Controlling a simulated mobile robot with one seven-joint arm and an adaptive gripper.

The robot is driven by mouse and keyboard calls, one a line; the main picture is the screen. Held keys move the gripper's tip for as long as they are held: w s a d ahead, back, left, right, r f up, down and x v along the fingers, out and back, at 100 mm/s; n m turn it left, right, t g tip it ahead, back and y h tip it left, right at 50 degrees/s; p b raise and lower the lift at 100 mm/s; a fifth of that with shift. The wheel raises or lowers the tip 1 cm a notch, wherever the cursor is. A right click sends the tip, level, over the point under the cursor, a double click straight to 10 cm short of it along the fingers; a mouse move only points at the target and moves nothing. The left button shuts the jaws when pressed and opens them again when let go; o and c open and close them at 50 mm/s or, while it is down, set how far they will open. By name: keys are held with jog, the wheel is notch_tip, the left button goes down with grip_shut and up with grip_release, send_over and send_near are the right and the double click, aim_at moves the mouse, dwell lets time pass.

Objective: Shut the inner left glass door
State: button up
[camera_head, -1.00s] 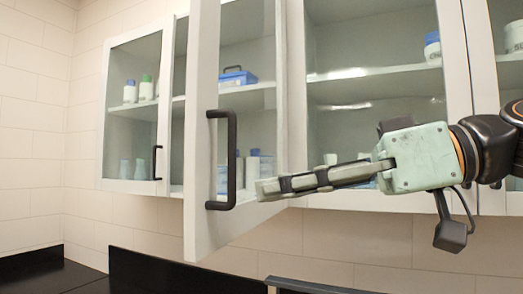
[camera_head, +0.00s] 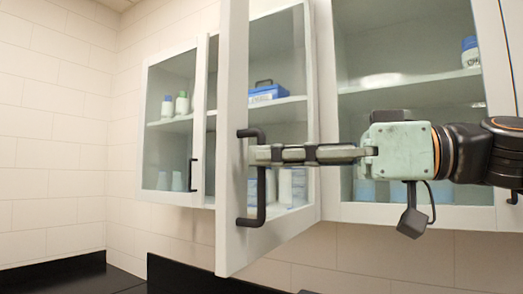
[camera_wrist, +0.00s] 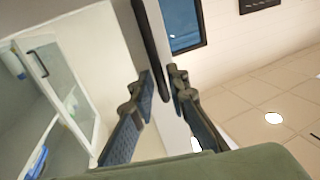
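The inner left glass door (camera_head: 232,215) stands swung open toward me in the head view, seen nearly edge-on, with a white frame. Its dark handle (camera_head: 258,205) is a vertical bar on the frame. My gripper (camera_head: 256,154) reaches in from the right, with its fingertips overlapping the upper part of the handle. In the wrist view the fingers (camera_wrist: 165,88) are apart, with the dark handle bar (camera_wrist: 150,40) and white door frame between or just beyond them. I cannot tell whether they touch the handle.
The outer left glass door (camera_head: 172,130) is shut. The open cabinet's shelf (camera_head: 280,108) holds a blue box (camera_head: 267,93) and other items stand below. A glass-fronted cabinet section (camera_head: 405,60) lies behind my arm. A black counter (camera_head: 190,275) runs below.

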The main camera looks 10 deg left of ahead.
jog(key=shift+a, duration=0.95)
jog(key=shift+c, duration=0.3)
grip_shut()
jog(key=shift+w, duration=0.1)
